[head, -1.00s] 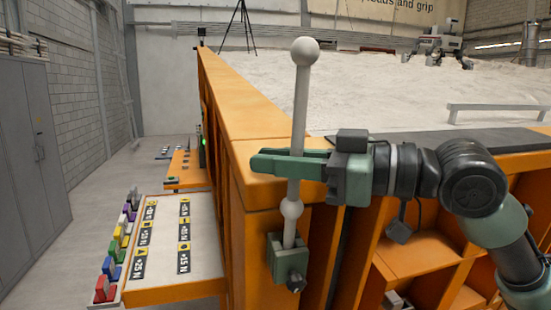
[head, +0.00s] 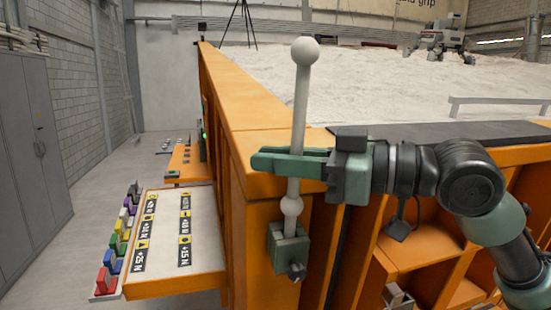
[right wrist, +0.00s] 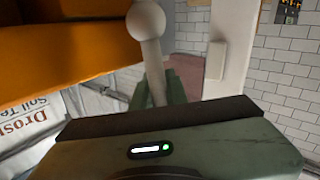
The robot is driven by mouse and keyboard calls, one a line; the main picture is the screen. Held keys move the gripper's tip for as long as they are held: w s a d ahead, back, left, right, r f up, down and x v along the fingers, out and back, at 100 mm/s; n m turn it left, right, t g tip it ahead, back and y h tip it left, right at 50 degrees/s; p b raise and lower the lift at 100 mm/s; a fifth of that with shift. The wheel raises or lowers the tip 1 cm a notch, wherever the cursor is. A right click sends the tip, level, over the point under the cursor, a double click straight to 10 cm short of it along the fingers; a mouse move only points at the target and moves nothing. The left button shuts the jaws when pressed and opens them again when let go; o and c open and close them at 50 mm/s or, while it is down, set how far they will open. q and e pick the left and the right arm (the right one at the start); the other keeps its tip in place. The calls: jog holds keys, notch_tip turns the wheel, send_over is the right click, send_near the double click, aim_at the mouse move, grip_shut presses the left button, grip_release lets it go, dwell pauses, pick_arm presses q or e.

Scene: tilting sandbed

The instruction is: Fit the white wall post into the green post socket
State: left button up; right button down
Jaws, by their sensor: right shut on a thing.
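The white wall post (head: 300,110) stands nearly upright in the head view, with a ball on top and a smaller ball lower down. My right gripper (head: 290,162) is shut on it between the two balls. The green post socket (head: 289,255) is fixed near the corner of the orange wall, with a dark knob on its front. The post's lower end meets the socket's top and its tip is hidden there; how deep it sits I cannot tell. The lower ball is a little above the socket. The right wrist view shows the post's top ball (right wrist: 146,20). My left gripper is out of view.
The orange sandbed wall (head: 232,100) runs back behind the post, with pale sand (head: 350,90) beyond. A side table (head: 210,265) with labels and several coloured blocks stands at left. Grey cabinets (head: 30,170) stand further left; open floor lies between.

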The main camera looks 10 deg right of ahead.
jog(key=shift+w+f+b, duration=0.1)
jog(key=shift+f+b, duration=0.4)
jog(key=shift+f, duration=0.45)
notch_tip(320, 180, up, 9)
jog(key=s+p, duration=0.1)
jog(key=p, duration=0.7)
jog(key=shift+s, duration=0.25)
dwell(0.7)
jog(key=shift+s+d, duration=0.1)
